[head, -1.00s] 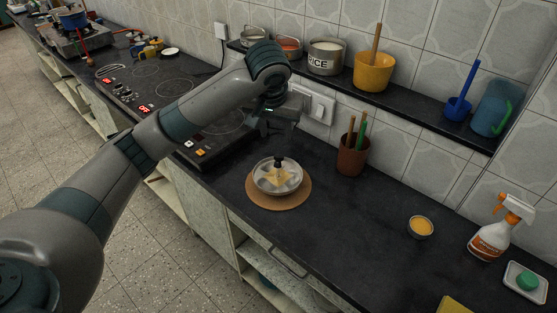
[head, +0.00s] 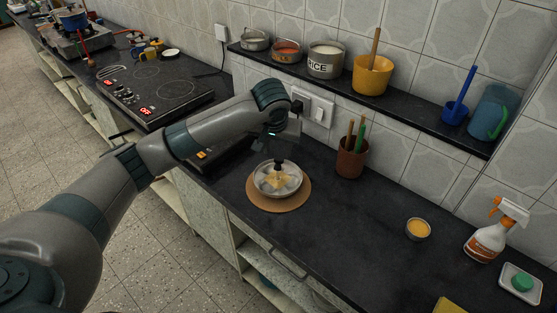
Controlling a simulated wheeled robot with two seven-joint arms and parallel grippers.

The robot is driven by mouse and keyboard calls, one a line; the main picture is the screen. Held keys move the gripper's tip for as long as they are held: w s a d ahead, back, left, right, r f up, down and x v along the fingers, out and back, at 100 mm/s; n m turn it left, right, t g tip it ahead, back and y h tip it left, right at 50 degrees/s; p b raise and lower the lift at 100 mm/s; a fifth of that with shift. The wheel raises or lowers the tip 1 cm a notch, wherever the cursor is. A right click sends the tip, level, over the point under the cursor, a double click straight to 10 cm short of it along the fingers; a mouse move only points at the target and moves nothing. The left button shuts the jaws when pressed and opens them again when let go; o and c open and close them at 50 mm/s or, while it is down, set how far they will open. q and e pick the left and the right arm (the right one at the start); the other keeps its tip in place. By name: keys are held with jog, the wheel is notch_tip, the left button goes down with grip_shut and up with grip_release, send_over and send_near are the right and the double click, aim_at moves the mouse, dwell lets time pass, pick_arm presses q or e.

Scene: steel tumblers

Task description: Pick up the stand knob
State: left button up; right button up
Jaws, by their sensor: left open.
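The stand knob (head: 279,164) is a small black knob standing up at the middle of a round, pale dish-like stand (head: 291,187). Yellow pieces show in the stand around the knob's base. The stand sits on a round brown mat (head: 270,207) on the dark counter. My left gripper (head: 274,142) points down just above the knob, open and apart from it as far as I can see. Its fingers are dark and small, so their exact gap to the knob is hard to tell. My right gripper is not in view.
A brown utensil cup (head: 352,160) stands to the right of the stand. A small bowl of orange stuff (head: 418,229) and a spray bottle (head: 488,238) are farther right. A shelf with pots (head: 326,60) runs along the wall. The cooktop (head: 150,92) lies left.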

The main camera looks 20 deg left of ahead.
aim_at(277, 164)
pick_arm(q)
jog(key=shift+p+x, duration=0.35)
jog(key=shift+x, duration=1.65)
jog(key=shift+f, duration=0.1)
jog(key=shift+a+f+p, duration=0.1)
jog(key=shift+f+p, duration=0.5)
jog(key=shift+p, duration=0.05)
jog(key=p+x, duration=0.1)
jog(key=x, duration=0.2)
jog(key=shift+s+f, duration=0.1)
jog(key=shift+f, duration=0.35)
jog(key=shift+c, duration=0.2)
grip_shut()
jog(key=shift+r, duration=0.1)
